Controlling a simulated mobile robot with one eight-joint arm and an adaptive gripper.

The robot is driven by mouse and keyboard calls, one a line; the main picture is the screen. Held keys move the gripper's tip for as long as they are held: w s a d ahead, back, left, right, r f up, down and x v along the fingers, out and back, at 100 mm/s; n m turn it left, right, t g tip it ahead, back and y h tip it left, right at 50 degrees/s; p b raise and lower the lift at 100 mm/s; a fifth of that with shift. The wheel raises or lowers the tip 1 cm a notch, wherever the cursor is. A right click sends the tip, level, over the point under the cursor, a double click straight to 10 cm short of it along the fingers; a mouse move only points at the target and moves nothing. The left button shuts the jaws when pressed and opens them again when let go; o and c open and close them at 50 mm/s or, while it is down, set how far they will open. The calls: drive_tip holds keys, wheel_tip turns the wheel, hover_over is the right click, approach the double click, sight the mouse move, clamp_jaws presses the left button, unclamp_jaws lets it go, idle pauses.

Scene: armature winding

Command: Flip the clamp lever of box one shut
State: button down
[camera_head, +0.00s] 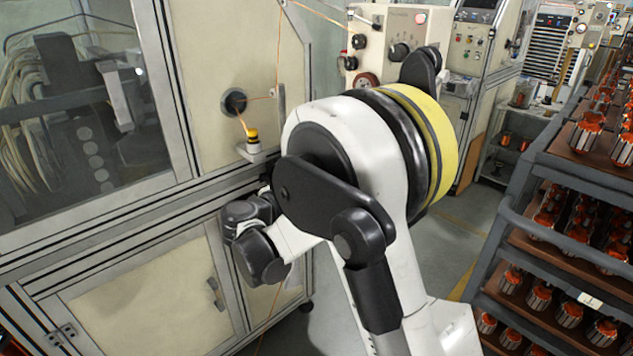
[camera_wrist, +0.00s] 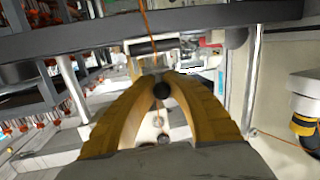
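My gripper (camera_wrist: 165,84) shows in the wrist view as two curved yellow fingers. No clamp lever can be clearly made out. A small fitting with a yellow and black cap (camera_head: 251,136) stands on the machine's front ledge; it also shows at the right of the wrist view (camera_wrist: 303,126).
The winding machine cabinet (camera_head: 130,300) fills the left of the head view. A control box with dark knobs (camera_head: 377,42) stands behind my arm. A rack (camera_head: 520,229) of orange armatures is close on the right. Orange wire (camera_wrist: 147,25) runs down toward the fingertips.

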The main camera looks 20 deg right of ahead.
drive_tip(key=shift+s+a+f, duration=0.1)
drive_tip(key=shift+s+f, duration=0.05)
drive_tip(key=shift+f, duration=0.25)
drive_tip(key=c, duration=1.4)
unclamp_jaws()
drive_tip(key=shift+s+a, duration=0.1)
drive_tip(key=shift+a, duration=0.05)
drive_tip(key=shift+o, duration=0.5)
drive_tip(key=shift+r, duration=0.1)
drive_tip(key=v, duration=1.1)
drive_tip(key=shift+a+r, duration=0.2)
drive_tip(key=shift+a, duration=0.15)
drive_tip(key=shift+s, duration=0.1)
